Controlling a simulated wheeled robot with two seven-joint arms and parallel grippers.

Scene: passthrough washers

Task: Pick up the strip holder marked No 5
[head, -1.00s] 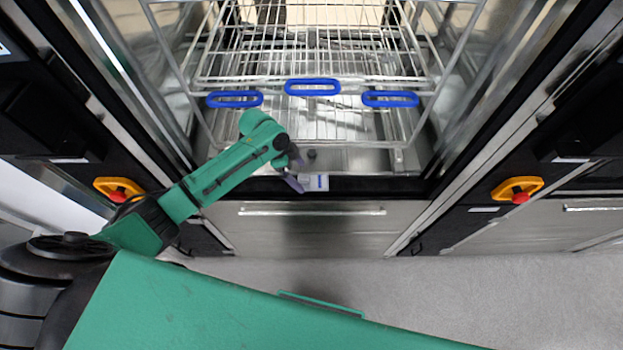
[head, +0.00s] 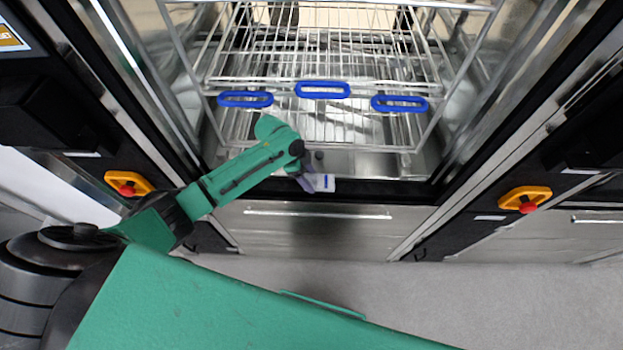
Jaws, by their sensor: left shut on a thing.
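A small pale strip holder (head: 325,183) with a blue mark lies at the front sill of the open washer in the head view. Its number is too small to read. My left gripper (head: 310,178) reaches in from the left, and its purple-grey fingers are shut on the left end of the holder. The fingers hide part of that end. The holder looks to be at sill height; I cannot tell whether it touches the sill. My right gripper is not in view.
A wire rack (head: 330,65) with blue oval handles (head: 323,90) stands in the washer chamber behind the gripper. A small dark knob (head: 319,155) is close to the fingers. Orange switches with red knobs (head: 128,185) flank the opening. The grey floor (head: 400,290) in front is clear.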

